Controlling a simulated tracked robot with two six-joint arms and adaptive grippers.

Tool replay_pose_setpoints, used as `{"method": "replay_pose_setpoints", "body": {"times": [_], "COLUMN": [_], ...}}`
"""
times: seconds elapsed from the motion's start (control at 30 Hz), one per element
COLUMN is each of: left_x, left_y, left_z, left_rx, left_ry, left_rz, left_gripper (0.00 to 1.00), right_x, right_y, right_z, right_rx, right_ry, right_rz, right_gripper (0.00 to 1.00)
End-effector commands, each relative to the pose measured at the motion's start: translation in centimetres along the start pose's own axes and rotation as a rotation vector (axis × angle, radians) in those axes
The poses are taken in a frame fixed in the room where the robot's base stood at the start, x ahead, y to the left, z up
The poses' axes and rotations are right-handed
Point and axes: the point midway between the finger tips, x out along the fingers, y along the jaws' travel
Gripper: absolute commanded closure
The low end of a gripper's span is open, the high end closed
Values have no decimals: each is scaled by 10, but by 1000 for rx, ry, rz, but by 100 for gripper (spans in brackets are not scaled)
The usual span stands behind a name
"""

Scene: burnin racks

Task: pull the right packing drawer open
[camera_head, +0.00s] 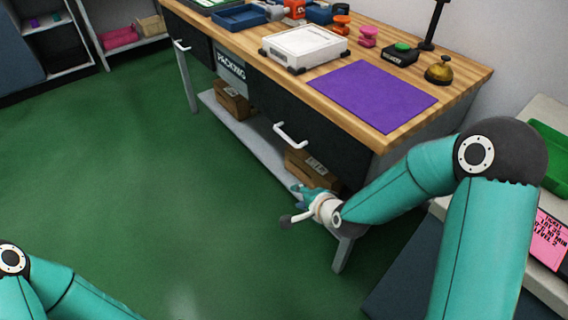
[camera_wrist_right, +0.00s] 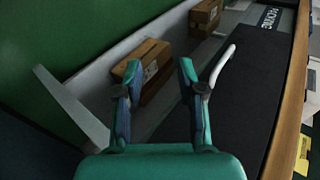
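The right packing drawer (camera_head: 310,126) is a dark front under the right part of the wooden bench, and it looks flush with the bench. Its white bar handle (camera_head: 290,134) sits near the middle of the front. My right gripper (camera_head: 296,203) is below the handle and apart from it, in front of the lower shelf. In the right wrist view its two fingers (camera_wrist_right: 158,75) are spread with nothing between them, and the white handle (camera_wrist_right: 222,65) lies just right of the right finger. My left arm shows at the lower left, but its gripper is out of view.
The wooden bench (camera_head: 445,100) carries a purple mat (camera_head: 372,95), a white scale (camera_head: 303,47) and a bell (camera_head: 439,70). Cardboard boxes (camera_head: 232,101) stand on the lower shelf (camera_head: 250,133). A bench leg (camera_head: 342,254) is near my right gripper. The green floor (camera_head: 150,190) is clear.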

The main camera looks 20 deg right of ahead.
Motion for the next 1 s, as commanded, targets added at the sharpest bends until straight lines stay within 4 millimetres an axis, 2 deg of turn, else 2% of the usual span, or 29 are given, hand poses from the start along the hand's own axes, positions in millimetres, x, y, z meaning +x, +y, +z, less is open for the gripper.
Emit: {"method": "replay_pose_setpoints", "body": {"times": [0.03,0.2,0.3,0.43,0.67,0.87,1.0], "left_x": [40,91,111,125,128,132,136], "left_y": [-14,-33,-40,-45,-46,-48,-49], "left_z": [0,-1,-1,-1,-1,-1,-1], "left_rx": [0,0,0,0,0,0,0], "left_ry": [0,0,0,0,1,1,0], "left_rz": [0,0,0,0,0,0,0], "left_gripper": [60,60,60,60,60,60,60], "right_x": [19,25,22,16,20,48,75], "right_y": [5,-27,-41,-54,-67,-79,-90], "right_z": [-8,-30,-39,-46,-51,-55,-60], "right_rx": [83,357,479,579,629,628,628], "right_ry": [24,50,42,26,15,15,15], "right_rz": [-71,-279,-372,-449,-484,-481,-480], "right_gripper": [61,61,61,61,61,61,61]}}
